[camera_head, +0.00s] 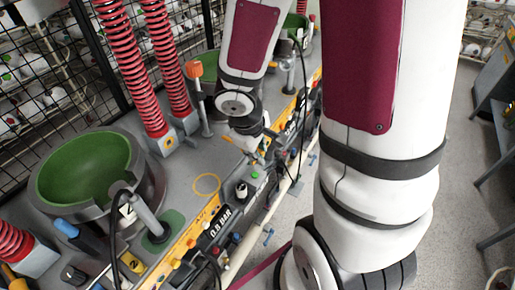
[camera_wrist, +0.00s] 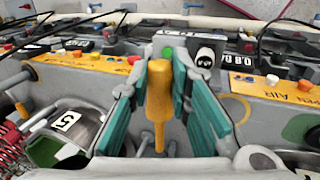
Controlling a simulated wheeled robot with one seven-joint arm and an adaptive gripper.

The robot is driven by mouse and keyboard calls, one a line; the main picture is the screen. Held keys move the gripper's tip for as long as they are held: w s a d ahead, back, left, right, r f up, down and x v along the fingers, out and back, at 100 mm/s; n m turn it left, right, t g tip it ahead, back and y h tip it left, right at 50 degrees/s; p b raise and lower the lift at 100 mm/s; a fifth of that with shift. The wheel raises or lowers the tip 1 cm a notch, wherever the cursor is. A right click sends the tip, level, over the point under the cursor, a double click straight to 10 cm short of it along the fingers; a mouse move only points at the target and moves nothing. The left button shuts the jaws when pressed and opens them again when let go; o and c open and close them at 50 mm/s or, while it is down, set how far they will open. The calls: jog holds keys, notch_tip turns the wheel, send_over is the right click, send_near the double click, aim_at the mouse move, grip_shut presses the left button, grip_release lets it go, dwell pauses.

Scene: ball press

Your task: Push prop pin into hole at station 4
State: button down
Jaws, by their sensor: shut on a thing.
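My gripper (camera_wrist: 162,62) is in the middle of the wrist view, its teal-padded fingers on either side of a yellow-handled prop pin (camera_wrist: 159,92). In the head view my gripper (camera_head: 256,143) is low over the front edge of the grey bench, near the yellow panel. The pin is too small there to make out clearly. I cannot pick out the hole, nor tell whether the pin's tip touches anything.
A panel with buttons and displays (camera_head: 220,221) runs along the bench front. A green bowl (camera_head: 85,168) stands at left, with red springs (camera_head: 122,70) behind. A plate marked 5 (camera_wrist: 66,121) is at left in the wrist view. Black cables arch over the panel.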

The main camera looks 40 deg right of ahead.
jog(key=shift+s+d+r+p, duration=0.1)
jog(key=shift+s+d+p, duration=0.25)
jog(key=shift+s+p, duration=0.45)
jog(key=shift+s+d+p, duration=0.3)
jog(key=shift+s+p, duration=0.25)
jog(key=shift+s, duration=0.35)
